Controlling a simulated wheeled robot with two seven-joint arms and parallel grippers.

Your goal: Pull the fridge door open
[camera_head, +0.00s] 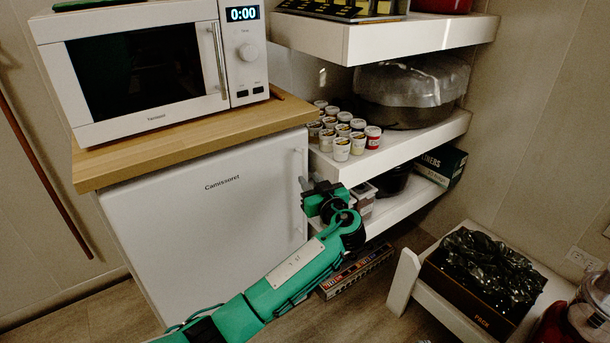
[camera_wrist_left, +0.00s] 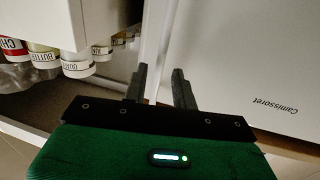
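The white fridge (camera_head: 205,235) stands under the wooden counter, and its door looks closed. Its slim white vertical handle (camera_head: 298,163) is at the door's right edge. My left gripper (camera_head: 304,184) is at the handle, partly hiding it in the head view. In the left wrist view, which shows the scene upside down, the fingers of my left gripper (camera_wrist_left: 160,72) are apart. The white handle bar (camera_wrist_left: 163,45) runs between them; no firm contact can be made out. The fridge door (camera_wrist_left: 250,70) fills the right side there. My right gripper is in neither view.
A microwave (camera_head: 145,75) sits on the wooden counter (camera_head: 190,140). Shelves (camera_head: 405,135) right of the fridge hold several small cups (camera_head: 342,148). A low white stand with a box of black bags (camera_head: 487,270) is at the lower right. Floor shows at the lower left.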

